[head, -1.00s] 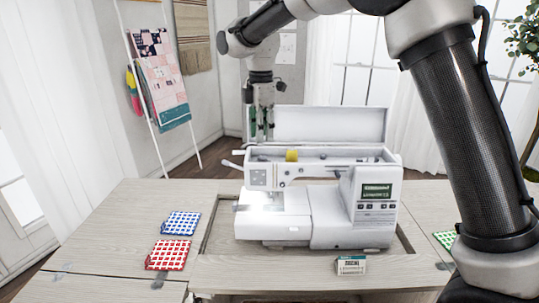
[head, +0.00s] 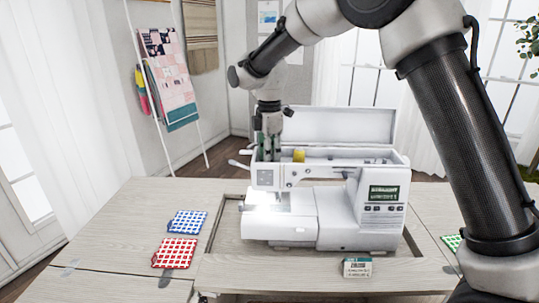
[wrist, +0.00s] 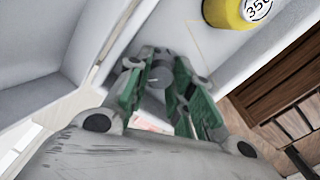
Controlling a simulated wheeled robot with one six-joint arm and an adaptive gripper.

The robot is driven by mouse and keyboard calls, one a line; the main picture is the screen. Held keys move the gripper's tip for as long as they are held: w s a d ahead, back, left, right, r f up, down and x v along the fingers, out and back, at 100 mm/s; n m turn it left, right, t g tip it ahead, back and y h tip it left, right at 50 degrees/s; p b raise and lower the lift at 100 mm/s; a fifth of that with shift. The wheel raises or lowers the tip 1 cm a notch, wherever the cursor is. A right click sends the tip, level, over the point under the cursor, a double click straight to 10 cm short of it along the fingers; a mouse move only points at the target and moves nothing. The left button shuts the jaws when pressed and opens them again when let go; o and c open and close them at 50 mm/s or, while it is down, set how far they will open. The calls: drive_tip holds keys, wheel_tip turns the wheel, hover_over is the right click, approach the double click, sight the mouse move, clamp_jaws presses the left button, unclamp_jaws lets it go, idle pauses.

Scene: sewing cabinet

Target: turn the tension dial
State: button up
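The white sewing machine (head: 335,229) stands in the table's recess with its top lid raised. A small round grey dial (wrist: 158,78) shows on the machine's top in the wrist view. I take it for the tension dial. My gripper (head: 268,155) points down at the left end of the machine's top. In the wrist view my gripper (wrist: 159,72) has its green-sided fingers on either side of the dial, with a gap between them. I cannot tell whether the fingers touch it. In the head view the dial is hidden.
A yellow thread spool (head: 299,156) stands on the machine near my gripper; it also shows in the wrist view (wrist: 228,12). The raised lid (head: 340,126) stands behind. Blue (head: 187,222) and red (head: 175,253) checked cloths and a small card box (head: 357,267) lie on the table.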

drive_tip(key=shift+m, duration=0.3)
clamp_jaws()
drive_tip(key=m, duration=1.1)
drive_tip(key=shift+r, duration=0.1)
idle(0.4)
drive_tip(key=o, duration=0.7)
unclamp_jaws()
